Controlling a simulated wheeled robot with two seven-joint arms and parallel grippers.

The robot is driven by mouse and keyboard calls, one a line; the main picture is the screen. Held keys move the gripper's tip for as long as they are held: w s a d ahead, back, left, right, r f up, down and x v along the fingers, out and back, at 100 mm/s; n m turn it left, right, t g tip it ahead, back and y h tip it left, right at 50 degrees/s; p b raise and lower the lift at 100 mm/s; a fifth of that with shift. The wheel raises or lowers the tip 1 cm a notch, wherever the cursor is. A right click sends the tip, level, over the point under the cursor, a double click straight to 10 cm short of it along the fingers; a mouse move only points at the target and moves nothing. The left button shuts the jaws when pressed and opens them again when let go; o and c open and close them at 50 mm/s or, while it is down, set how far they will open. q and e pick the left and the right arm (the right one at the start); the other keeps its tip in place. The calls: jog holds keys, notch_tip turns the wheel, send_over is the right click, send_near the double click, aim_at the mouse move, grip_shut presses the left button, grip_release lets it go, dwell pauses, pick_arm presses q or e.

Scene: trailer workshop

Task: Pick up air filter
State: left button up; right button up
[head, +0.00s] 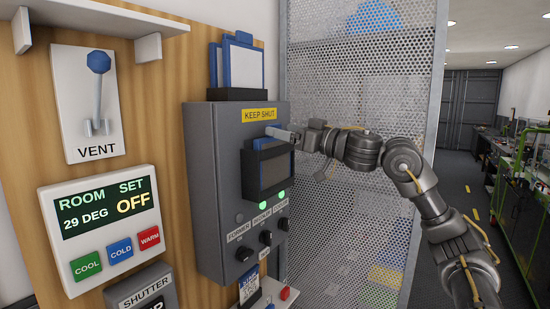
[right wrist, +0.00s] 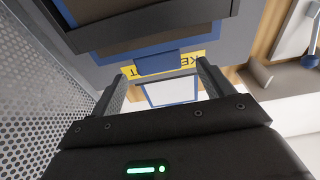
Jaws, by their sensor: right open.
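An air filter with a blue edge and a brownish pad (head: 275,171) sits in a dark holder on the front of a grey box. Its blue top tab (head: 272,131) stands above the holder, and the tab also shows in the right wrist view (right wrist: 157,63). My right gripper (head: 284,135) is open at the tab. In the right wrist view its two fingers (right wrist: 162,68) lie on either side of the tab, with gaps visible. Whether the tab is fully between the fingers in depth is unclear. My left gripper is not in view.
Blue-framed panels (head: 243,66) stand in a black rack on top of the grey box (head: 222,170). A perforated metal panel (head: 340,240) rises close to the right. A thermostat (head: 105,225) and a vent lever (head: 98,85) are on the wooden wall at left.

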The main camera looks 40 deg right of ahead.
aim_at(276, 126)
jog(key=p+x, duration=0.2)
jog(key=x, duration=0.2)
jog(key=shift+d+r, duration=0.1)
jog(key=shift+r, duration=0.1)
jog(key=shift+w+f, duration=0.15)
jog(key=shift+w, duration=0.15)
jog(key=shift+s, duration=0.2)
jog(key=shift+c, duration=1.4)
jog(key=c, duration=1.1)
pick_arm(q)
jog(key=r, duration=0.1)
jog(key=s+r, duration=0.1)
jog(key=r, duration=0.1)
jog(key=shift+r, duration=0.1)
